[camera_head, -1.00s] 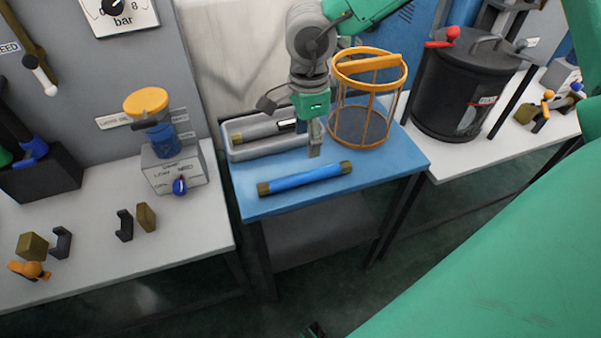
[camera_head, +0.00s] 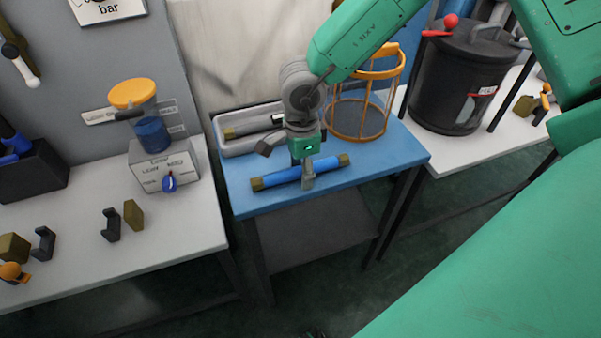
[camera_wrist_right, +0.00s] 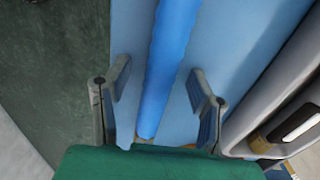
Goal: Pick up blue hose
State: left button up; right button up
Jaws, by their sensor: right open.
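The blue hose (camera_head: 280,178) lies on the blue table (camera_head: 262,204), with brass-coloured ends. My right gripper (camera_head: 308,184) is over the middle of the hose, pointing down, and hides part of it. In the right wrist view the hose (camera_wrist_right: 171,55) runs between the two spread fingers of my right gripper (camera_wrist_right: 156,88). There is a gap on each side of the hose, so the gripper is open around or just above it. I cannot tell the exact height. My left gripper does not show.
A grey tray (camera_head: 237,147) with items in it lies behind the hose. A yellow-rimmed basket (camera_head: 393,72) stands at the table's back right. A black canister (camera_head: 445,90) stands on the right white table. The left white table (camera_head: 75,215) holds small brackets and a blue jar (camera_head: 152,132).

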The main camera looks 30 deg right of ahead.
jog(key=shift+r, duration=0.1)
grip_shut()
